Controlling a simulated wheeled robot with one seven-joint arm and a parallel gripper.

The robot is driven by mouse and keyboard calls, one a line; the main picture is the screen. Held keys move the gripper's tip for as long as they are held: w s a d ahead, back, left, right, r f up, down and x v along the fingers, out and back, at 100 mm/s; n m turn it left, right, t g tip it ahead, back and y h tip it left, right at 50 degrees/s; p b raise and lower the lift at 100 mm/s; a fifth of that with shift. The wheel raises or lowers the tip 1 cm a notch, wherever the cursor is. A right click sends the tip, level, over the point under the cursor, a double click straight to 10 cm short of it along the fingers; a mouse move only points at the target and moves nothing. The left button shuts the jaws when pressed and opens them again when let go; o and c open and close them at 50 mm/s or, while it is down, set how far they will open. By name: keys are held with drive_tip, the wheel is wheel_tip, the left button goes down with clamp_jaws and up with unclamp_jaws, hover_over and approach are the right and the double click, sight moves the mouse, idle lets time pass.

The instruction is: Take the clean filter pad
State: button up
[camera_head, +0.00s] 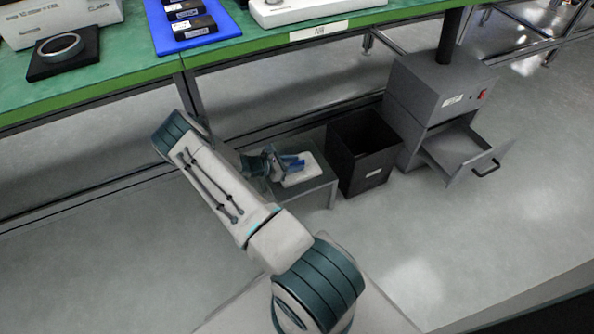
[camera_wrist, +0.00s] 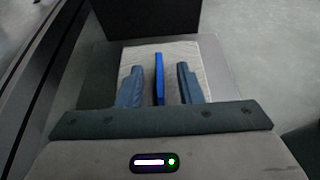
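A white pad (camera_head: 313,172), which looks like the clean filter pad, lies flat on a low grey stand (camera_head: 318,188). In the wrist view the pad (camera_wrist: 203,62) shows a fine texture, with a thin blue upright piece (camera_wrist: 159,75) above its middle. Whether the blue piece is fixed to the pad I cannot tell. My gripper (camera_wrist: 160,82) is open over the pad, with one finger on each side of the blue piece and a gap on both sides. In the head view my gripper (camera_head: 286,164) partly hides the pad.
A black open bin (camera_head: 362,150) stands right beside the stand. Right of it is a grey cabinet (camera_head: 437,90) with its drawer (camera_head: 462,148) pulled out. A green-topped bench (camera_head: 262,38) runs behind. The floor in front is clear.

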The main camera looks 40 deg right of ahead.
clamp_jaws()
drive_tip(key=shift+r, duration=0.1)
